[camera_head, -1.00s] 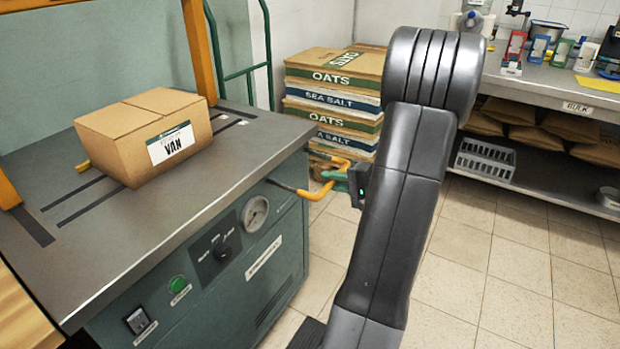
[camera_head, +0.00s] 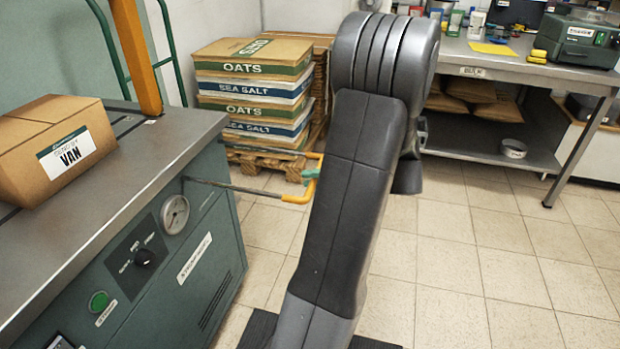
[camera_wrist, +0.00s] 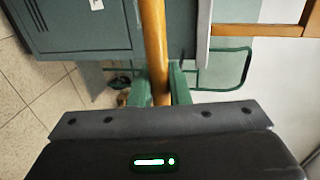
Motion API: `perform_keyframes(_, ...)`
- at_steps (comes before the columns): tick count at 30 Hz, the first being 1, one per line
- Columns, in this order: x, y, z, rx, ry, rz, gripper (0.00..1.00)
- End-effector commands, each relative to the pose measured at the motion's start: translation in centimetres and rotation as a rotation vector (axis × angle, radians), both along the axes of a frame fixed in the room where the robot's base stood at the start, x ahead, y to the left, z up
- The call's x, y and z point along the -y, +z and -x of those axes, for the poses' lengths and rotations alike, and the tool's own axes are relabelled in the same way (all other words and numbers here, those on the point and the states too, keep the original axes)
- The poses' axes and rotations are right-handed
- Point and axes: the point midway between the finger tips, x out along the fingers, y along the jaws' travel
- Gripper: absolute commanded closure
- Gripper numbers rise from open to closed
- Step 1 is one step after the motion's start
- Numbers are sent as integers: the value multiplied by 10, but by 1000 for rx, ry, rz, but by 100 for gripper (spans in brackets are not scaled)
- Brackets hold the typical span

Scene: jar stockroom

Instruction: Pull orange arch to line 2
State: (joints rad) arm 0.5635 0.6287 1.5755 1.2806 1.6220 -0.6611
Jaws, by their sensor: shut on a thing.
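The orange arch (camera_head: 299,198) is a bent bar at the end of a thin dark rod (camera_head: 235,187) that sticks out of the side of the green machine (camera_head: 190,235). My gripper's green fingers (camera_head: 310,174) are at the arch, and my arm hides part of it. In the wrist view, the orange bar (camera_wrist: 154,35) runs between the two green fingers (camera_wrist: 160,88), which are shut on it. A length of rod shows between the machine and the arch. I cannot make out any numbered lines on it.
A carton marked VAN (camera_head: 55,150) sits on the machine top beside an orange upright (camera_head: 134,50). Stacked oats and sea salt boxes (camera_head: 253,85) stand on a pallet behind the arch. A bench (camera_head: 490,60) is at the back right. Tiled floor (camera_head: 470,260) is clear at right.

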Motion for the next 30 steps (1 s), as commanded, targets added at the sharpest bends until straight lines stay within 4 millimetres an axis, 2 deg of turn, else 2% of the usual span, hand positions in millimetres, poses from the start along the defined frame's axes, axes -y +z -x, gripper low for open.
perform_keyframes(5,3,-1,1,-2,-2,6,100)
perform_keyframes(6,3,-1,1,-2,-3,5,78)
perform_keyframes(8,3,-1,1,-1,-3,5,66)
perform_keyframes(9,2,-1,1,-1,-3,5,65)
perform_keyframes(17,2,0,1,-1,-2,3,65)
perform_keyframes(20,8,2,2,0,-3,3,65)
perform_keyframes(23,22,6,8,-1,-5,3,65)
perform_keyframes(30,74,17,26,-1,-7,4,65)
